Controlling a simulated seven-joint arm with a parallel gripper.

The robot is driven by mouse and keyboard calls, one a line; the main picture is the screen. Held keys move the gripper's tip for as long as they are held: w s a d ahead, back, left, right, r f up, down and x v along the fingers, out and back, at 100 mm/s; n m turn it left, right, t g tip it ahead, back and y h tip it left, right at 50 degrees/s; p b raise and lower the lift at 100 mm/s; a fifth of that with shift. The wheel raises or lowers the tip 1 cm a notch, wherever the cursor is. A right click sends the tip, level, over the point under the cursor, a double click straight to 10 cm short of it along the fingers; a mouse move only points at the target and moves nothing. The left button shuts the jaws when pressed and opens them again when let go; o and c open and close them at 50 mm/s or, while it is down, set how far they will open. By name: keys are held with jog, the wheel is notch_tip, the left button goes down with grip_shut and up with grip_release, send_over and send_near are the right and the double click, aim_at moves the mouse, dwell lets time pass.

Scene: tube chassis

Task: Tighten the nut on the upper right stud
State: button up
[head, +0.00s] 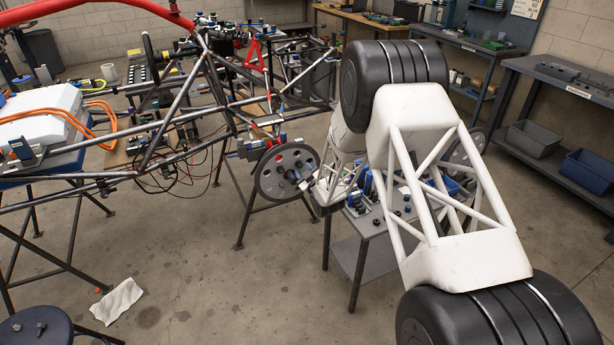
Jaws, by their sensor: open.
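A round grey disc with holes (272,188), the wheel hub, is mounted on the side of the tube chassis (205,110) near the middle of the head view. Its studs and any nuts are too small to make out, so I cannot pick out the upper right stud. My gripper (306,185) is at the right side of the disc, close to its centre. It is open. Whether it touches a nut or stud cannot be told at this size, and my arm's end partly covers that side.
A grey metal cart (368,235) with small parts stands right below my wrist. Trestle legs stand under the chassis. A white cloth (117,301) and a dark stool (35,328) are lower left.

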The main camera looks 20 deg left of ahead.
aim_at(300, 167)
jog(key=shift+x, duration=1.8)
jog(key=shift+n, duration=0.3)
jog(key=n, duration=0.3)
jog(key=shift+n, duration=1.2)
jog(key=shift+f+n, duration=0.1)
jog(key=shift+n, duration=0.6)
jog(key=n, duration=0.3)
jog(key=shift+n, duration=0.8)
